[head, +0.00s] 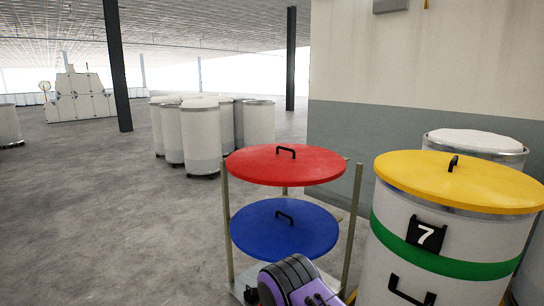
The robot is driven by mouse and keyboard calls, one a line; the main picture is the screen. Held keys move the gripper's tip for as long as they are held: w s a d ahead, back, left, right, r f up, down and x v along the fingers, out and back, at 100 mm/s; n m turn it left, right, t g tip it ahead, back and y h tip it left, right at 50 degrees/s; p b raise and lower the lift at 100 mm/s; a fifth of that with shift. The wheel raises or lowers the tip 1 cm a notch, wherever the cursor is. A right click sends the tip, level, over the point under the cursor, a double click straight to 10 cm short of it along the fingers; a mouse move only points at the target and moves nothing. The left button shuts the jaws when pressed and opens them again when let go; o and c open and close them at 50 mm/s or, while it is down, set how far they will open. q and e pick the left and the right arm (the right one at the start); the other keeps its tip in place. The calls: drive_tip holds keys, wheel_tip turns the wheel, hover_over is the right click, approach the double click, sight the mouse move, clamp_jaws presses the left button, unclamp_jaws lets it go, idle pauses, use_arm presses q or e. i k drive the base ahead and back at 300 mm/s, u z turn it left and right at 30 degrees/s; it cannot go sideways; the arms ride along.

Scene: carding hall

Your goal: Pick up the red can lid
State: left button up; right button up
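The red can lid (285,170) is a round flat disc with a black handle (286,150) on top. It lies level on the top of a metal post rack (226,220), right of the picture's middle. A blue lid (284,236) with a black handle lies below it on the same rack. A purple and dark grey arm part, seemingly mine, shows at the bottom edge in front of the rack, below the blue lid. No gripper fingers show in this view, and nothing touches the red lid.
A large can (390,245) with a yellow lid (455,181) and number 7 stands close right of the rack. Another filled can (475,143) is behind it by a wall (340,125). Several white cans (200,135) stand further back. The floor (120,220) at left is clear.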

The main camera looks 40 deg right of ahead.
sight(274, 164)
drive_tip(key=z, duration=0.2)
drive_tip(key=i, duration=0.85)
drive_tip(key=z, duration=1.15)
drive_tip(key=i, duration=0.7)
drive_tip(key=z, duration=0.7)
